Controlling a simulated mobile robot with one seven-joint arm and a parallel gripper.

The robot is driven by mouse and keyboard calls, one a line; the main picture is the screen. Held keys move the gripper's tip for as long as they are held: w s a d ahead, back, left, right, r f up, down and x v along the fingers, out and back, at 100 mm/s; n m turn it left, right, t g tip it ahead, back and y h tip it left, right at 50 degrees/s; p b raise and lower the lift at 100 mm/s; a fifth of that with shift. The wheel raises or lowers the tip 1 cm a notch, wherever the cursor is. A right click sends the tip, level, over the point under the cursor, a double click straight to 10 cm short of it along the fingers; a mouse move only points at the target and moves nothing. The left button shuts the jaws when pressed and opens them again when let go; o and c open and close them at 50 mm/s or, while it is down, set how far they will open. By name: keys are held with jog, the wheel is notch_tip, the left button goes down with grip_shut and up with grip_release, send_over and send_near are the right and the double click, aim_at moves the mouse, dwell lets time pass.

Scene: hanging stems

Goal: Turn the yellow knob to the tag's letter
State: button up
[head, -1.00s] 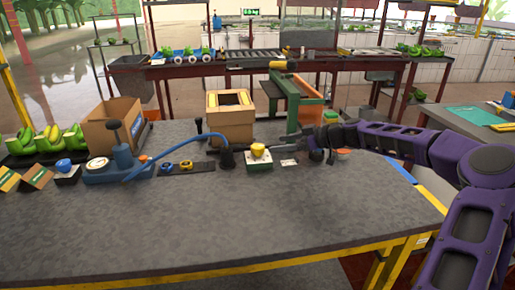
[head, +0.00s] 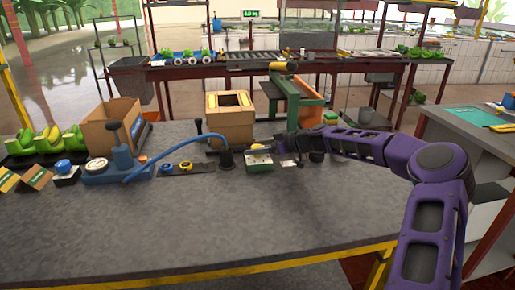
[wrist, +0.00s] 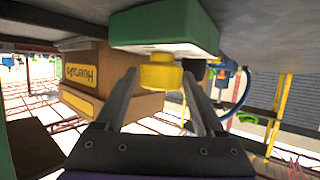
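The yellow knob (head: 257,147) sits on top of a small box with a white and green body (head: 258,163) on the grey workbench. In the wrist view, which is upside down, the knob (wrist: 160,72) projects from the green box (wrist: 165,28). My gripper (head: 274,147) is at the right of the knob in the head view. In the wrist view its two fingers (wrist: 160,85) are spread, with the knob between their tips; I cannot tell whether either touches it. No letter on a tag is readable.
A dark post with a blue hose (head: 184,146) stands just left of the knob box. A cardboard box (head: 229,123) is behind it. A dark plate with small knobs (head: 187,168) lies further left. The front of the workbench (head: 230,225) is clear.

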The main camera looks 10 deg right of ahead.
grip_shut()
